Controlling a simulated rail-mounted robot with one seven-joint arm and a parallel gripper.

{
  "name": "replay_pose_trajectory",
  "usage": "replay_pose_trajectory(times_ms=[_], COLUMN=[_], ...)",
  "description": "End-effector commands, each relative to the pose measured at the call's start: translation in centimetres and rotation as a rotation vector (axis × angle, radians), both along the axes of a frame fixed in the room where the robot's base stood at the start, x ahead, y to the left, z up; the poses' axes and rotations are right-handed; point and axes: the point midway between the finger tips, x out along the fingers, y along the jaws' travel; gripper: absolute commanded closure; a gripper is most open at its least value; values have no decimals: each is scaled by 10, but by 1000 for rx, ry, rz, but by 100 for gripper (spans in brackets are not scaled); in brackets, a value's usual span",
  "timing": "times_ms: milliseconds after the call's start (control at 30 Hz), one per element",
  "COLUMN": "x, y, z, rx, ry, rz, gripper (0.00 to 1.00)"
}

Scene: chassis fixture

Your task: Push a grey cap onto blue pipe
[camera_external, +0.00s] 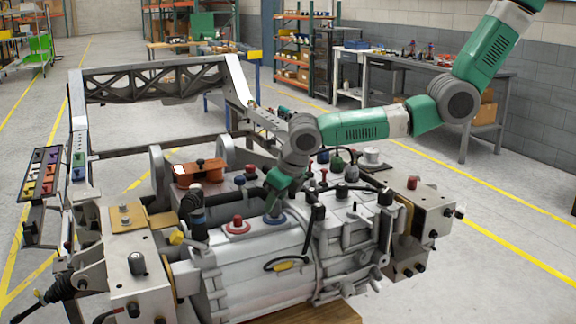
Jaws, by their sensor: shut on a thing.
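My gripper (273,207) points down over the white chassis housing (260,250), near its middle. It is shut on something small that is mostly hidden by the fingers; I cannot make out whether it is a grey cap. A blue round fitting (274,219) sits on the housing right under the fingertips. It may be the blue pipe; I cannot tell whether the held thing touches it. A dark upright part with a blue band (197,219) stands to the left of my gripper.
A red round fitting (237,227) is just left of my gripper. A black upright part (315,225) and black hoses stand close on the right. An orange-brown block (200,172) lies behind left. A tray of coloured parts (40,180) is at far left.

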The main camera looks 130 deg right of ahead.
Motion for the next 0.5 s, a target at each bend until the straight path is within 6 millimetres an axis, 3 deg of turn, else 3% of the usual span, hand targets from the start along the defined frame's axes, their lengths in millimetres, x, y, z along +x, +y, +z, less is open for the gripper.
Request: replay_pose_trajectory(times_ms=[333, 367, 467, 500], x=[-1, -1, -1, -1], y=[1, 1, 1, 1], z=[-9, -9, -8, -8], rx=[2, 2, 2, 2], ry=[1, 1, 1, 1], rz=[0, 0, 0, 0], gripper=[100, 68, 49, 47])
